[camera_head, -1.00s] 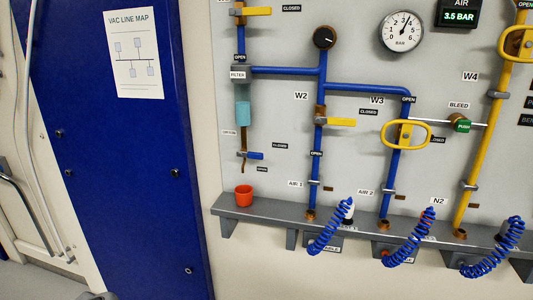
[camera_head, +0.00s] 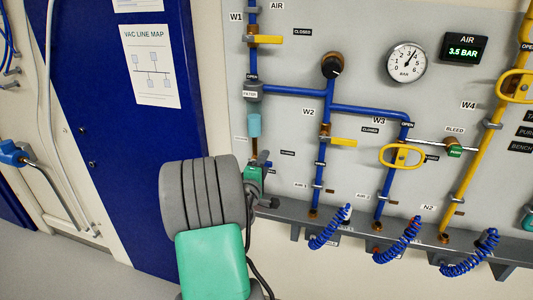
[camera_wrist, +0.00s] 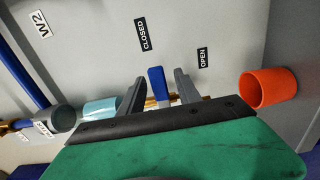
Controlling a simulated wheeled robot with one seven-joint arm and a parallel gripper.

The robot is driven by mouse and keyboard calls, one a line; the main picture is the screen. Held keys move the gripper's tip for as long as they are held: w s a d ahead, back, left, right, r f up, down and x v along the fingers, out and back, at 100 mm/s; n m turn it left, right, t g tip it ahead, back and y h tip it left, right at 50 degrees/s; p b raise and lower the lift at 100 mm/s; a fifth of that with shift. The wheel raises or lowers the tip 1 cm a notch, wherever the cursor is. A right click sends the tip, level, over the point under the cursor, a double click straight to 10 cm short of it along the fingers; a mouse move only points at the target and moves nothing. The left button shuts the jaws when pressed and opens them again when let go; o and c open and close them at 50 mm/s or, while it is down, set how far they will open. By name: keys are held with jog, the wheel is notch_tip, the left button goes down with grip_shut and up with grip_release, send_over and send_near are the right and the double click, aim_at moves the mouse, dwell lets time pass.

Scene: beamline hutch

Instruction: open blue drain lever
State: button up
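The blue drain lever (camera_wrist: 157,84) stands out from its brass valve in the wrist view, pointing more toward the CLOSED label (camera_wrist: 145,34) than the OPEN label (camera_wrist: 202,58). My gripper (camera_wrist: 160,76) has its two grey fingers apart, one on each side of the lever. Some room shows between the fingers and the lever; I see no firm contact. In the head view my gripper (camera_head: 267,180) is at the panel below the filter, and my arm and hand largely hide the lever.
The light-blue filter bowl (camera_wrist: 102,108) is close to the left finger. An orange-red cup (camera_wrist: 268,89) is to the right of the fingers. A grey shelf (camera_head: 350,219) runs below the panel, with coiled blue hoses (camera_head: 330,228). Yellow-handled valves (camera_head: 402,156) are farther right.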

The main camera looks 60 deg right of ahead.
jog(key=d, duration=0.2)
jog(key=shift+w+d, duration=0.25)
jog(key=shift+d, duration=0.15)
jog(key=shift+c, duration=0.4)
grip_shut()
dwell(0.7)
